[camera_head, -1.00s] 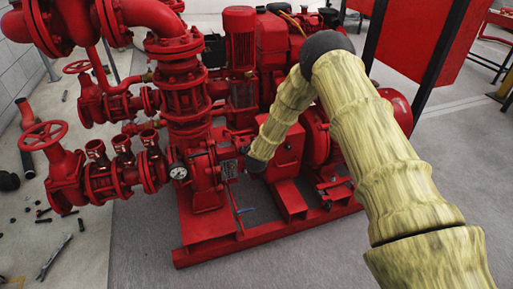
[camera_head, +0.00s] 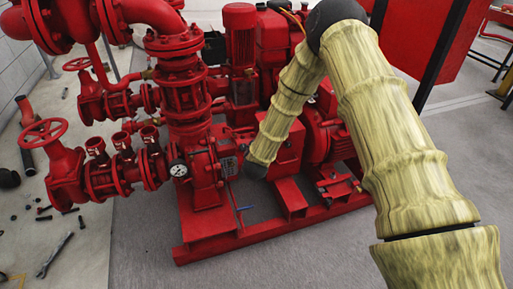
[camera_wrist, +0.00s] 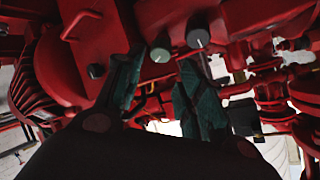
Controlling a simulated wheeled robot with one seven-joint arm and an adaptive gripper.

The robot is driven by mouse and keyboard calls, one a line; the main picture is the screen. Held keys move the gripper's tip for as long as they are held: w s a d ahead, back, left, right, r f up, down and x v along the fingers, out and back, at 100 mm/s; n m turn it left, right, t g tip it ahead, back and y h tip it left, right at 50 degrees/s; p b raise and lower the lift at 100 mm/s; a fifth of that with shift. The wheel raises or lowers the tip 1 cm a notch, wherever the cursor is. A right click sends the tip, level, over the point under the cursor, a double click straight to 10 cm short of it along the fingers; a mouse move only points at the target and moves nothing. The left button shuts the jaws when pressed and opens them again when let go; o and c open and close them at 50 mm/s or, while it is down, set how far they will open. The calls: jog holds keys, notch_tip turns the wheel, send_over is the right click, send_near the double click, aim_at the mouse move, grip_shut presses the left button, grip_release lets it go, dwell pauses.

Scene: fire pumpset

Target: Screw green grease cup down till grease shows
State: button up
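In the wrist view two round grey-green caps sit side by side on the red pump housing: a left cap (camera_wrist: 160,51) and a right cap (camera_wrist: 198,38), each with a pale mark. They look like grease cups; I cannot tell from their colour which one the task means. My gripper (camera_wrist: 160,65) has its two teal-padded fingers spread apart, with the left cap showing between and just beyond the fingertips. No contact is visible, and I see no grease. In the head view my arm reaches down to the red pumpset, and the gripper and caps are hidden.
The red pump base frame (camera_head: 215,247) stands on grey floor, with a gauge (camera_head: 178,170) and a blue lever (camera_head: 245,208) near my wrist. Handwheel valves (camera_head: 44,133) are at the left. A red panel (camera_head: 418,40) stands behind my arm.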

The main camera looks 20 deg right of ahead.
jog(key=shift+v, duration=1.15)
jog(key=shift+f, duration=0.1)
